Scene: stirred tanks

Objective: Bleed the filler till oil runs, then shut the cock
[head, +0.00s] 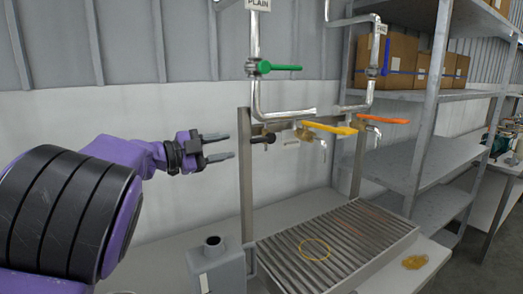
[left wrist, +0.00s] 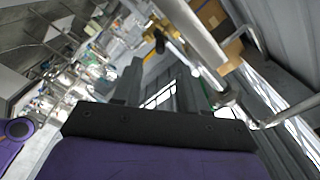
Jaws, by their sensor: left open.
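My left gripper (head: 231,146) is open and empty, left of the pipework and apart from it. The left pipe (head: 256,40), tagged PLAIN, carries a green-levered cock (head: 275,67), its lever pointing right. Below are a black knob (head: 263,138) and a yellow lever (head: 330,127) near the filler's outlets. The right pipe (head: 375,45) bears a label too small to read, a blue lever (head: 387,55) standing upright, and an orange lever (head: 385,119) below. No running oil shows at the outlets. In the left wrist view, the pipework (left wrist: 195,35) is tilted and partly hidden by my gripper body.
A ribbed drain tray (head: 395,222) lies under the outlets, with a thin yellow ring (head: 314,249) on it. A grey can (head: 215,268) stands left of it. A yellow patch (head: 414,262) lies at right. Shelves (head: 425,145) with cardboard boxes (head: 398,58) stand at right.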

